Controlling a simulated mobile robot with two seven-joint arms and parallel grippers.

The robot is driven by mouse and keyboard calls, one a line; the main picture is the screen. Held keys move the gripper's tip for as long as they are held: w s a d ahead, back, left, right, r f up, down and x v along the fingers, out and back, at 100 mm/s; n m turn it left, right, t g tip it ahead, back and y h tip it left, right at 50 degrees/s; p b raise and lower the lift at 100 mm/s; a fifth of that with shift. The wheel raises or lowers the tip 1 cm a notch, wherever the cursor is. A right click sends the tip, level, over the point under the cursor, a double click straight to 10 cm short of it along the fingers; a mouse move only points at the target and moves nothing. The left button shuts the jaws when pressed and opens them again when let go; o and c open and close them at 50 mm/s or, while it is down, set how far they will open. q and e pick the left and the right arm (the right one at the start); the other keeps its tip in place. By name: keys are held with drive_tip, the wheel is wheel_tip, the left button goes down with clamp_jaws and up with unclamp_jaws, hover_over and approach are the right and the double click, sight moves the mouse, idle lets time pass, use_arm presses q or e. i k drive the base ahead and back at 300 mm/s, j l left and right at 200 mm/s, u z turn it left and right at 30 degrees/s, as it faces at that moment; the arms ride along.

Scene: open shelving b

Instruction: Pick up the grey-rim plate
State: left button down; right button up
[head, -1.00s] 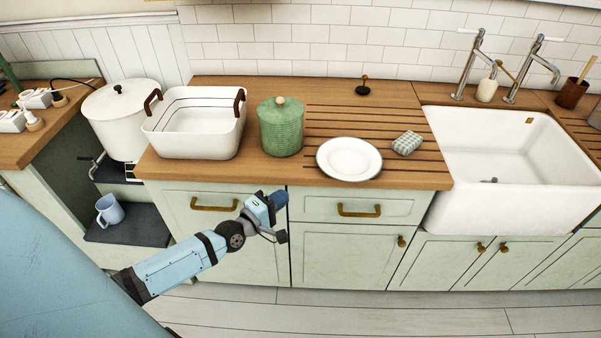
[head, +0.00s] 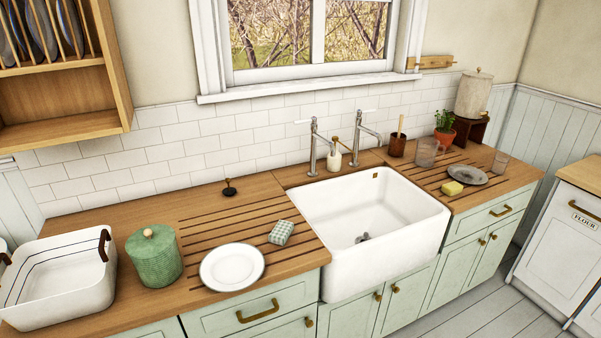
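A round white plate (head: 232,266) lies flat on the grooved wooden counter left of the sink, near the front edge. A thin darker line shows around its edge. I cannot tell for sure which of the two is the grey-rim plate. Neither of my grippers is in the head view.
A green lidded jar (head: 154,256) and a white basin (head: 62,282) stand left of the white plate. A checked cloth block (head: 281,232) lies beside it. The white sink (head: 385,249) separates the plates.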

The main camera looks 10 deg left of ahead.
sight(232, 267)
drive_tip(key=i+l+u, duration=0.15)
drive_tip(key=u, duration=0.75)
drive_tip(key=i+l+u, duration=0.1)
drive_tip(key=l+u, duration=0.25)
drive_tip(key=l, duration=0.15)
drive_tip(key=i+l+u, duration=0.1)
drive_tip(key=l+u, duration=0.25)
drive_tip(key=l, duration=0.15)
drive_tip(key=l+u, duration=0.1)
drive_tip(key=l, duration=1.2)
drive_tip(key=i, duration=0.05)
